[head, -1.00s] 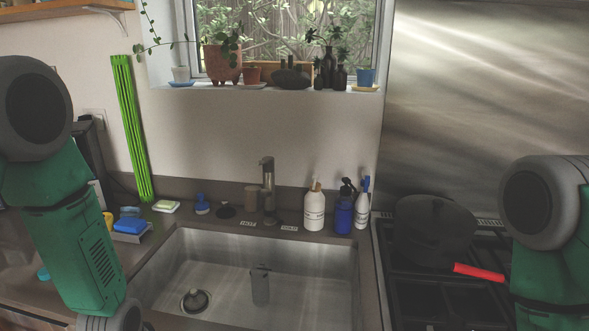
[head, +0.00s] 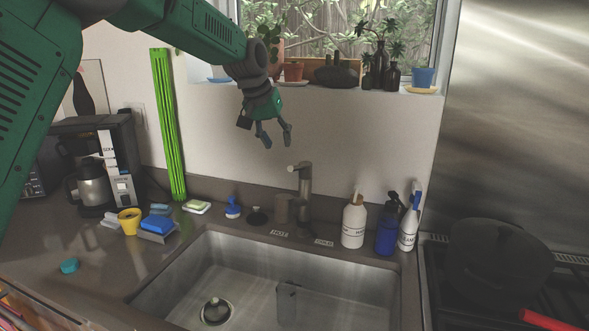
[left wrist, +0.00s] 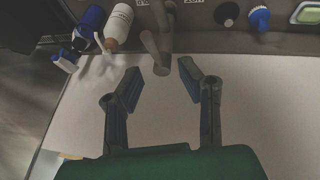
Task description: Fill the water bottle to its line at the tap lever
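The water bottle (head: 287,303) is a grey, see-through upright shape in the sink, below and in front of the tap. Its fill line and water level are too small to tell. The tap (head: 304,190) stands behind the sink, with its lever (head: 297,168) at the top; the tap also shows in the left wrist view (left wrist: 160,40). My left gripper (head: 274,138) is open and empty, pointing down above the tap, apart from it. In the left wrist view its spread fingers (left wrist: 160,82) have the tap's top between and beyond them. My right gripper is out of view.
A white pump bottle (head: 353,222), a blue bottle (head: 387,228) and a spray bottle (head: 409,225) stand right of the tap. Potted plants line the windowsill (head: 330,88) behind my gripper. A coffee maker (head: 120,160) and yellow cup (head: 129,221) are left. The sink (head: 250,270) is mostly clear.

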